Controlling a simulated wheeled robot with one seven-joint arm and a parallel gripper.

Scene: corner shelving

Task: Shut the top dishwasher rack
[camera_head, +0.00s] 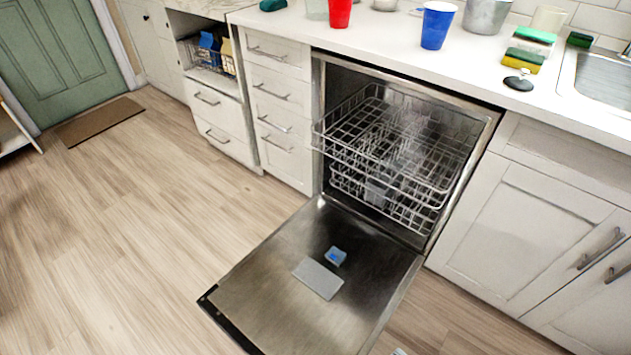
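The dishwasher stands open under the counter, with its door (270,299) folded down flat in front of it. The top rack (335,150) is an empty-looking wire basket, and its front edge sticks out a little past the front of the dishwasher opening. The lower rack (405,215) sits beneath it and appears to be inside the tub. A small blue-and-grey thing (336,256) shows on the inner face of the door, by the grey dispenser panel. My gripper is not in view; only a small light bit shows at the bottom edge, and I cannot tell what it is.
White drawers (275,90) stand left of the dishwasher and cabinets (540,220) right of it. Cups, sponges and a sink (600,80) are on the counter above. The wooden floor (130,230) to the left is clear; a brown mat (98,121) lies by the green door.

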